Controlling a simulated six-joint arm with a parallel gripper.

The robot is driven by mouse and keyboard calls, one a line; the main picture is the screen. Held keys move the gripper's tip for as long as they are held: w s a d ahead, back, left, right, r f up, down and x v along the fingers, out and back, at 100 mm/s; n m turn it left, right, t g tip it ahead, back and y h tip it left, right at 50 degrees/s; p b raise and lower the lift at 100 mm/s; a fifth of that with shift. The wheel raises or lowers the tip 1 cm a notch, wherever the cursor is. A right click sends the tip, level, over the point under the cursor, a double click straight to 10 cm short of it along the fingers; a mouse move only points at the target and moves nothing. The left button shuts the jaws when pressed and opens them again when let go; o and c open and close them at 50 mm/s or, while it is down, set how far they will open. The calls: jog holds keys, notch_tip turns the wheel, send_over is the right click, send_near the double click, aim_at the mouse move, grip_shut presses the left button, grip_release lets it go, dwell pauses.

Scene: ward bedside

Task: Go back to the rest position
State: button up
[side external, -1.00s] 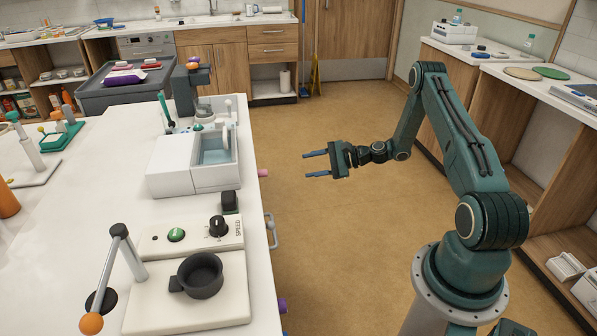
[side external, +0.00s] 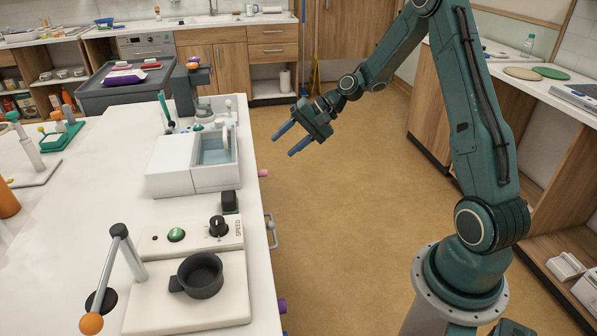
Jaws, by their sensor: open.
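My gripper (side external: 282,144) is open and empty. Its two blue fingers point down and to the left, over the open floor to the right of the white table (side external: 75,215). My arm is raised, with its upper part running out of the top of the picture. The gripper touches nothing.
On the table stand a white basin unit (side external: 192,160), a control panel with a speed knob (side external: 217,225), a black cup (side external: 202,275) and an orange-tipped lever (side external: 92,322). A counter (side external: 520,78) runs along the right wall. The floor (side external: 330,250) between is clear.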

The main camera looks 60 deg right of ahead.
jog(key=s+a+r+n+g+h, duration=0.2)
jog(key=s+a+r+n+h, duration=0.2)
jog(key=s+a+r+n, duration=0.5)
jog(key=s+a+r+h, duration=0.1)
jog(key=s+r, duration=0.2)
jog(key=s, duration=0.7)
jog(key=s+a+r+n+h, duration=0.1)
jog(key=s+a+r, duration=0.1)
jog(key=s, duration=0.7)
jog(key=shift+s+r+n+h, duration=0.3)
jog(key=shift+s+r, duration=0.1)
jog(key=shift+r, duration=0.4)
